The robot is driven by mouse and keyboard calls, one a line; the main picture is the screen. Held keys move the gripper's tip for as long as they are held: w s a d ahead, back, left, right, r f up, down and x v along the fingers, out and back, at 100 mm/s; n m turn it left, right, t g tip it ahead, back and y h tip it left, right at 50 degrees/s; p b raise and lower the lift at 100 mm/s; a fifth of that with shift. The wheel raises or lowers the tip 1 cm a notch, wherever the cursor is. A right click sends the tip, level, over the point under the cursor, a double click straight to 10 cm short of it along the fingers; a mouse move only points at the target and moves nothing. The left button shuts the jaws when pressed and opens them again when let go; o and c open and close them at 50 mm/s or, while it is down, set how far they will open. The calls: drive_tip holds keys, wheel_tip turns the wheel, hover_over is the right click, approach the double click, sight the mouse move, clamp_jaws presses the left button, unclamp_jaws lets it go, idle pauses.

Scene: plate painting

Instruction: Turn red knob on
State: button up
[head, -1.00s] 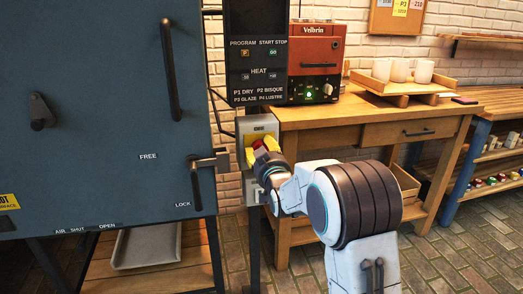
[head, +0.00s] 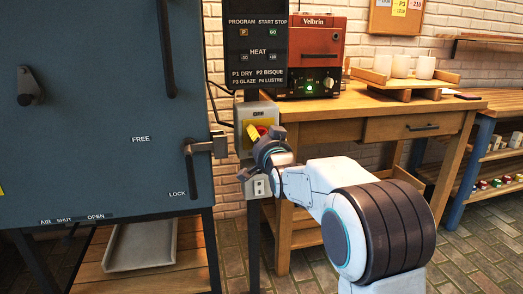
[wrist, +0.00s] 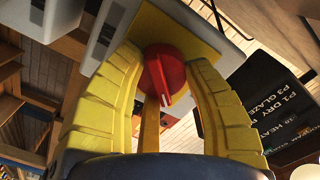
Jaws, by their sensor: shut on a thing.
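The red knob (wrist: 163,72) is a round disc with a raised grip bar and a white mark, on a yellow plate (wrist: 195,30) fixed to a grey switch box. In the head view the switch box (head: 262,109) is on a post right of the blue kiln, and only a little of the red knob (head: 262,130) shows. My gripper (wrist: 163,62) has its yellow fingers on both sides of the knob, shut on it. In the head view my gripper (head: 264,134) covers much of the plate. The label above the knob is too small to read.
The blue kiln (head: 90,110) with its latch handle (head: 190,165) stands close at left. A black control panel (head: 259,50) hangs above the switch box. A socket (head: 258,187) sits below it. A wooden table (head: 370,120) with a red kiln (head: 316,55) is behind at right.

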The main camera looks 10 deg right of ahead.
drive_tip(key=shift+r+m+b, duration=0.2)
drive_tip(key=shift+m+b, duration=0.7)
drive_tip(key=shift+b, duration=0.05)
drive_tip(key=m+b, duration=0.1)
drive_tip(key=m, duration=0.1)
drive_tip(key=shift+r+m, duration=0.15)
drive_tip(key=shift+m, duration=0.25)
drive_tip(key=shift+d+m, duration=0.1)
drive_tip(key=shift+m, duration=2.4)
drive_tip(key=shift+c, duration=0.2)
drive_tip(key=o, duration=0.9)
drive_tip(key=shift+d+f, duration=0.2)
drive_tip(key=o, duration=0.3)
drive_tip(key=shift+w+f, duration=0.1)
drive_tip(key=shift+o, duration=0.2)
drive_tip(key=shift+a, duration=0.1)
drive_tip(key=shift+f, duration=0.1)
